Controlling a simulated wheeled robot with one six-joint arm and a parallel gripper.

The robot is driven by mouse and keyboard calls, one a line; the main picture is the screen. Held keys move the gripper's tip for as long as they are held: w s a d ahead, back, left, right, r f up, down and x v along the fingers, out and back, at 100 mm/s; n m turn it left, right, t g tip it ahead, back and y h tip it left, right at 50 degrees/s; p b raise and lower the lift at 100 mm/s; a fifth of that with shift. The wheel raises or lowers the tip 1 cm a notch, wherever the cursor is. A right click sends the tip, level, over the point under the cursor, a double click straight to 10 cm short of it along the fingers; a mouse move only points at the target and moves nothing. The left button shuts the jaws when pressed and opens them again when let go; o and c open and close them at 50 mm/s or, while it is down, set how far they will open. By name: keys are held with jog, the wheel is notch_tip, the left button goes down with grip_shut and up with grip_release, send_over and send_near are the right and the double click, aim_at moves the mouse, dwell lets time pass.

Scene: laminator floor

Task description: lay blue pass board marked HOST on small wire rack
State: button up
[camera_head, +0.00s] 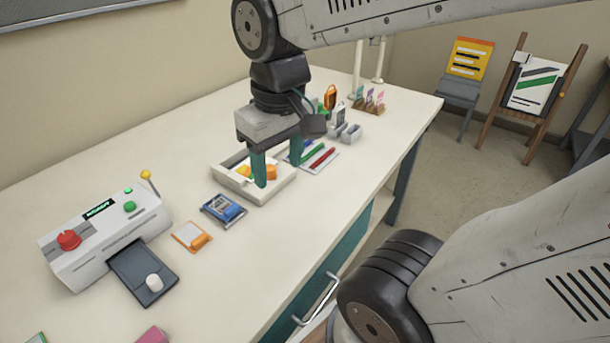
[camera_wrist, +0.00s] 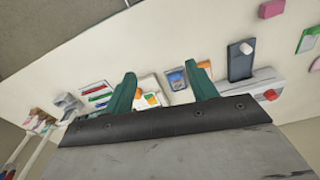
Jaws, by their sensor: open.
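A blue board (camera_head: 223,209) lies on the table between a white tray and an orange-and-white board; its lettering is too small to read. It also shows in the wrist view (camera_wrist: 177,80), between my fingers and nearer the right one. My gripper (camera_head: 276,172) is open and empty, with green fingers pointing down over the tray, right of and beyond the blue board. Its fingers frame the wrist view (camera_wrist: 160,70). I cannot pick out a small wire rack with certainty.
The white tray (camera_head: 229,185) holds yellow and orange pieces. The orange-and-white board (camera_head: 192,236) lies near a laminator-like machine (camera_head: 100,240) with a dark plate. Red and green pens (camera_head: 322,157), grey holders and a card stand (camera_head: 368,103) are farther back.

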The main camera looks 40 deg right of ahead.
jog(key=s, duration=0.6)
jog(key=shift+d+m, duration=0.2)
jog(key=shift+m, duration=0.1)
jog(key=shift+c, duration=0.4)
dwell(1.4)
